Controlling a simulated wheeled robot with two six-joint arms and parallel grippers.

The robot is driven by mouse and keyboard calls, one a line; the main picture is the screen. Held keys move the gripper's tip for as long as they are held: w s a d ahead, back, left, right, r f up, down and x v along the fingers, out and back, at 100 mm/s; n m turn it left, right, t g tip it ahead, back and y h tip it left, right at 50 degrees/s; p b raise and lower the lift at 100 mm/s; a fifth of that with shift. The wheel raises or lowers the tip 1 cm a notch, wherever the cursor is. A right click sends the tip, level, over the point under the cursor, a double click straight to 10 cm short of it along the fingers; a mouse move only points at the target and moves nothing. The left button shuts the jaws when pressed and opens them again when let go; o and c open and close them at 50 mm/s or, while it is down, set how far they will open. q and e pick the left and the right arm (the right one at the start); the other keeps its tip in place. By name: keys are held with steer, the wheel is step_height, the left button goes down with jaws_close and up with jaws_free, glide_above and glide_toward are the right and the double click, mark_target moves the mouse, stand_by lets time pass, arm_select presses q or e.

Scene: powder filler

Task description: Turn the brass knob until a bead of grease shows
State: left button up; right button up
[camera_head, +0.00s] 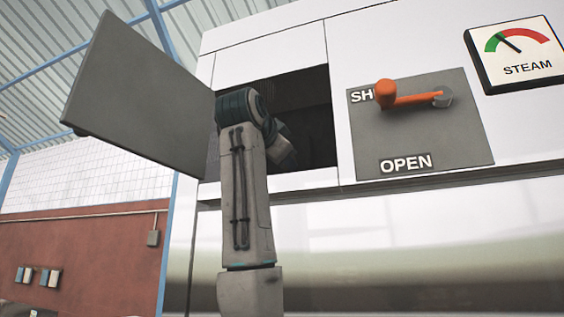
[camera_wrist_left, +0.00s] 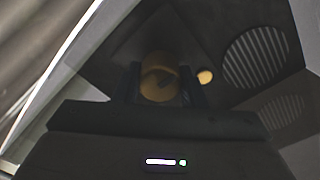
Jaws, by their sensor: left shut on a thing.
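The brass knob (camera_wrist_left: 158,72) shows in the left wrist view, inside a dark compartment, with a slot-like dark mark on its face. My left gripper (camera_wrist_left: 161,84) is shut on the knob, one finger on each side. A small round pale-yellow bead (camera_wrist_left: 205,77), which looks like grease, shows just right of the right finger. In the head view my left arm reaches up into the dark opening (camera_head: 305,100) of the white machine; the knob and my fingers are hidden there. My right gripper is in neither view.
A grey door (camera_head: 140,90) stands open left of the opening. Right of it, an orange lever (camera_head: 410,99) points left toward the partly covered SHUT label on a grey plate, above OPEN. A steam gauge (camera_head: 518,50) is at upper right. Round vent grilles (camera_wrist_left: 262,58) line the compartment.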

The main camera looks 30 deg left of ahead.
arm_select(q)
steer(key=shift+m+b, duration=0.35)
steer(key=shift+m, duration=1.55)
steer(key=o, duration=1)
steer(key=shift+b, duration=0.3)
